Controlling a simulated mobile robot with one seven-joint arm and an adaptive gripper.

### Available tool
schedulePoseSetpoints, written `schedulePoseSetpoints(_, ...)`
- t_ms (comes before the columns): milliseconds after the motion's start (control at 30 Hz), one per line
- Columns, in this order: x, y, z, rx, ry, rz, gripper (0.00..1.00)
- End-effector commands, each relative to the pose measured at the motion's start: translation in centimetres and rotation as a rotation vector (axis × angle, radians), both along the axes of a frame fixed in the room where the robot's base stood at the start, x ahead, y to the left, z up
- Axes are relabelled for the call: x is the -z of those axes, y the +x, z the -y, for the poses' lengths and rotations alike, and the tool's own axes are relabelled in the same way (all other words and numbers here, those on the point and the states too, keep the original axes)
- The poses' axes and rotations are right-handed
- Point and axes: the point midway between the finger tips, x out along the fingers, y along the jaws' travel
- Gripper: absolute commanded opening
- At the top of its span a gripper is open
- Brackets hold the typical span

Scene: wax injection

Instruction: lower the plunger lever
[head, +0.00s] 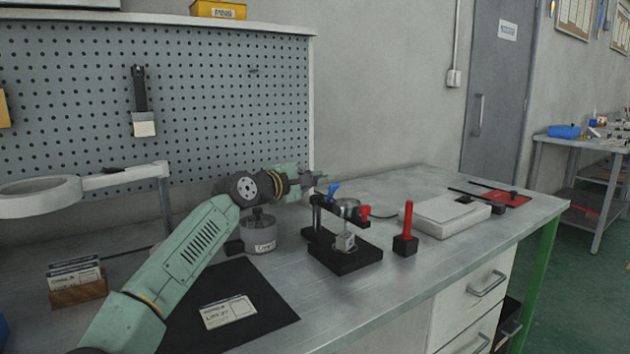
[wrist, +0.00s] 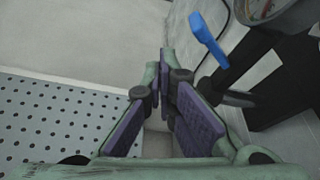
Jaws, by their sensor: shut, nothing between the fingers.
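The wax injector stands on a black base (head: 345,255), with a round metal pot (head: 347,208) on top and a small metal block (head: 344,243) below it. A blue lever (head: 333,190) slants up at its left, and a red knob (head: 364,212) sits at its right. I cannot tell for certain which is the plunger lever. My gripper (head: 322,181) is shut and empty, just left of the blue lever. In the wrist view my gripper (wrist: 165,62) has its fingers together, with the blue lever (wrist: 208,38) to their right and apart.
A black block with a red upright handle (head: 408,220) stands right of the injector. A pale flat box (head: 440,215) lies farther right. A grey lidded pot (head: 261,235) stands under my arm. A black mat (head: 265,295) with a card lies in front. The bench's front right is clear.

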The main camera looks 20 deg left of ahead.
Motion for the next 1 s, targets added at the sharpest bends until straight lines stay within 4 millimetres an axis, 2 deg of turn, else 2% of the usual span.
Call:
schedulePoseSetpoints(167,0.0,-0.4,-0.3,-0.002,-0.001,0.000,0.00)
schedulePoseSetpoints(600,-0.7,-6.4,-2.1,0.000,0.000,0.001,0.00)
schedulePoseSetpoints(733,-0.8,-7.1,-2.2,0.000,0.001,0.000,0.00)
schedulePoseSetpoints(1000,-0.8,-7.1,-2.2,0.000,0.001,0.000,0.00)
